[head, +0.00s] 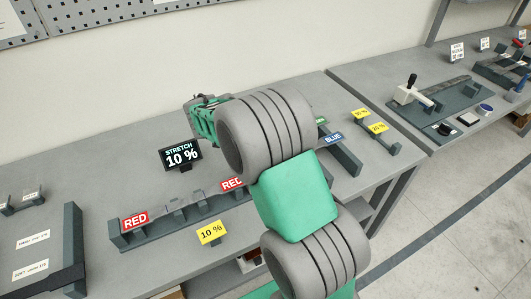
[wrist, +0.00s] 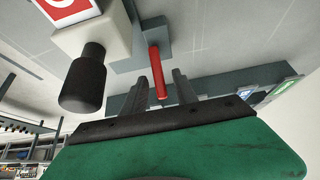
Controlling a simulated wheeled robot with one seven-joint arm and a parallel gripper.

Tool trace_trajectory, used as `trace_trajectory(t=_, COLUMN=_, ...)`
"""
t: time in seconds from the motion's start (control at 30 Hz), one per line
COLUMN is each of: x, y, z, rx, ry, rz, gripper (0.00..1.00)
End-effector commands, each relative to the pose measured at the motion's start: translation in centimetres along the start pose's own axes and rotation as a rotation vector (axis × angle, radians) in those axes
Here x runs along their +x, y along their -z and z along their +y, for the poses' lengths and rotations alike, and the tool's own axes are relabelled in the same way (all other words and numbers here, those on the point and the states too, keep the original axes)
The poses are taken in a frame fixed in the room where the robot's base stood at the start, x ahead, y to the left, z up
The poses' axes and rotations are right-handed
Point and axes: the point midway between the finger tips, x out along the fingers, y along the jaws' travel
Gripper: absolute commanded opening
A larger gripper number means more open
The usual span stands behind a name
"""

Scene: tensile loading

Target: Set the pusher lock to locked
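In the wrist view my gripper (wrist: 161,76) has its two dark fingers apart. A red bar (wrist: 158,70) lies between the fingers in the picture; a narrow gap shows on each side, and I cannot tell how deep it sits between them. The bar rises toward a grey mount beside a pale block (wrist: 95,38). A black knob (wrist: 85,78) sticks out from this block. I cannot tell for sure whether the red bar is the pusher lock. In the head view my arm hides the fingertips and this part of the fixture.
A display (head: 180,155) reads "STRETCH 10 %". A yellow 10 % sign (head: 211,232) stands in front. Another bench at right holds a white device (head: 411,94).

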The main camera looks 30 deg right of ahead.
Motion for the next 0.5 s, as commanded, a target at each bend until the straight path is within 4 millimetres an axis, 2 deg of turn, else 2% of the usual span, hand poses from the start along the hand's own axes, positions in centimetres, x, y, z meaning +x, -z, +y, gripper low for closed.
trace_trajectory(t=0.17, x=-0.2, y=0.0, z=0.0, rx=0.0, ry=0.001, rz=0.0, gripper=0.35)
trace_trajectory(t=0.23, x=-0.9, y=-0.1, z=-0.1, rx=0.0, ry=0.003, rz=0.0, gripper=0.35)
trace_trajectory(t=0.5, x=-6.2, y=-0.1, z=-0.1, rx=0.0, ry=0.004, rz=0.0, gripper=0.35)
